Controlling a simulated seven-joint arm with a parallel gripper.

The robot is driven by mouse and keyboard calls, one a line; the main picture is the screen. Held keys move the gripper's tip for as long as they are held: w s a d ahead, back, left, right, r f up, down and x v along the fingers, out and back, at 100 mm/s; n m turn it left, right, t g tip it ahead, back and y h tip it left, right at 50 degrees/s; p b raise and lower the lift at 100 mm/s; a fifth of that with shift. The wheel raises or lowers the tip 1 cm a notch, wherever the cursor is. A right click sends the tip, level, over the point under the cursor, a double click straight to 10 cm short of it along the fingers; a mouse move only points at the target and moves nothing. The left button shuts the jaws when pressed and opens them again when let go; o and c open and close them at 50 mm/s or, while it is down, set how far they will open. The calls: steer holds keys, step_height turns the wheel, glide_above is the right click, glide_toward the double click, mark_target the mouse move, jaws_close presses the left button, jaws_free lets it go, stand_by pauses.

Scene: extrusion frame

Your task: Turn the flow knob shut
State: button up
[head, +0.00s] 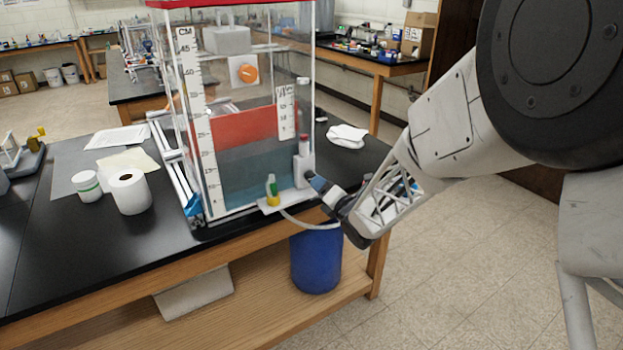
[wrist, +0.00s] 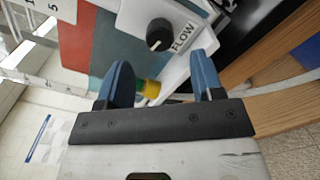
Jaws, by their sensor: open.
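The flow knob (wrist: 158,32) is a round black knob on a white panel, with a "FLOW" label (wrist: 183,38) beside it in the wrist view. My gripper (wrist: 161,60) is open and empty, its two blue fingers apart. The knob lies beyond the fingertips, roughly between their lines, and no finger appears to touch it. In the head view my gripper (head: 317,183) is at the lower right of the water tank, close to a white upright housing (head: 302,165). I cannot make out the knob clearly there.
The clear tank (head: 240,182) with a red top edge stands on the black bench (head: 100,250). A yellow-green fitting (head: 272,190) with a pale hose is left of my gripper; it also shows in the wrist view (wrist: 148,88). A blue bin (head: 316,262) stands below.

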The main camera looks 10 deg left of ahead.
mark_target(312, 178)
steer(key=shift+x, duration=3.3)
steer(key=shift+c, duration=0.4)
steer(key=c, duration=0.8)
steer(key=shift+c, duration=0.2)
